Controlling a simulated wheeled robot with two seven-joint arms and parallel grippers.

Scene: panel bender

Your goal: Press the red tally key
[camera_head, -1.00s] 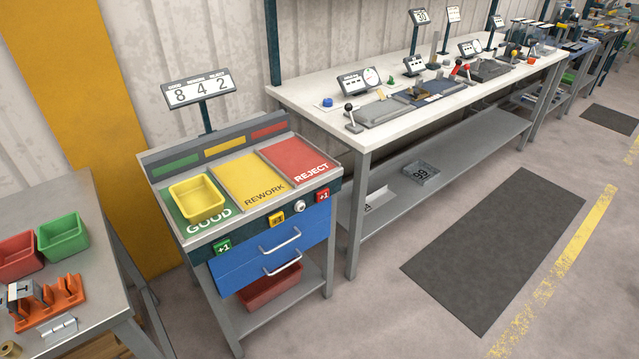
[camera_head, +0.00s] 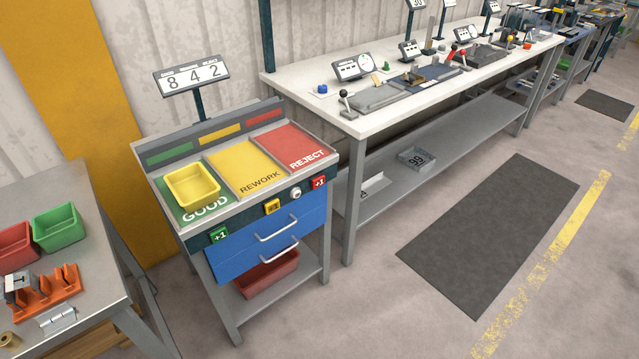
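The red tally key (camera_head: 319,182), marked +1, is on the front edge of the sorting stand, at its right end below the red REJECT area (camera_head: 291,147). A yellow key (camera_head: 272,206) and a green +1 key (camera_head: 219,235) sit further left on the same edge. A round silver knob (camera_head: 295,193) lies between the yellow and red keys. The tally display (camera_head: 191,78) above the stand reads 8 4 2. Neither of my grippers shows in the head view.
A yellow bin (camera_head: 192,186) stands on the GOOD area. Blue drawers (camera_head: 266,243) with handles are below the keys. A long white workbench (camera_head: 330,105) stands at right, a grey table (camera_head: 100,275) at left. Floor around the dark mat (camera_head: 490,235) is clear.

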